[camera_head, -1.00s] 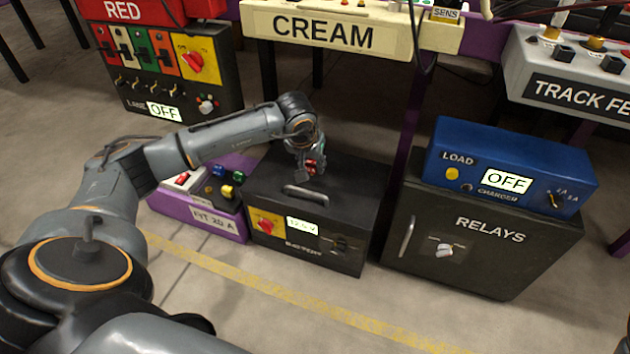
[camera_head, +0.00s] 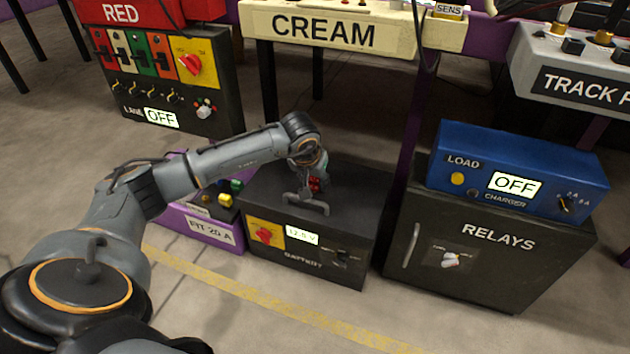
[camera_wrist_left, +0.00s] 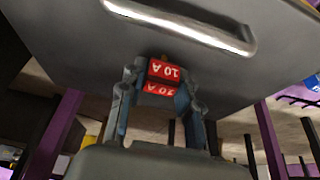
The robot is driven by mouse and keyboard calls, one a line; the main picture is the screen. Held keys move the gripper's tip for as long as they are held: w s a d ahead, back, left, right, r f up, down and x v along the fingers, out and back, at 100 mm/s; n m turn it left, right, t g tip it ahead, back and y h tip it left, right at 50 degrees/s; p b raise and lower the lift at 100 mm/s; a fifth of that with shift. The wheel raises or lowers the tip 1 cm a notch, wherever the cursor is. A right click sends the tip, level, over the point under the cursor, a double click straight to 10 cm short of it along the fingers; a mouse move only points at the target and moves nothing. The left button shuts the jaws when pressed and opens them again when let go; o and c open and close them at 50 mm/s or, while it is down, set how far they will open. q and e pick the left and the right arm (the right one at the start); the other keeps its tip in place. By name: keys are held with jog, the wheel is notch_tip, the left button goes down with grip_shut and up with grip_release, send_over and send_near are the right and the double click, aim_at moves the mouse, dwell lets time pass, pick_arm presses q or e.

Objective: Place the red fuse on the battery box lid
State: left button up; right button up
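The red fuse (camera_head: 316,185), a small red block, is between the fingers of my left gripper (camera_head: 309,178) over the battery box lid (camera_head: 352,197), behind the grey lid handle (camera_head: 307,204). In the left wrist view the fuse (camera_wrist_left: 163,76) reads "10 A". My left gripper (camera_wrist_left: 160,90) has a finger on each side of it and looks shut on it. The dark lid (camera_wrist_left: 75,35) fills the upper part of that view, close to the fuse. I cannot tell whether the fuse touches the lid. My right gripper is not in view.
A purple kit box (camera_head: 215,233) with coloured fuses stands left of the battery box, partly behind my left arm. The relays cabinet (camera_head: 490,255) with the blue charger (camera_head: 520,165) on it stands to the right.

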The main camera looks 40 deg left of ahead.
pick_arm(q)
jog(key=shift+o, duration=0.9)
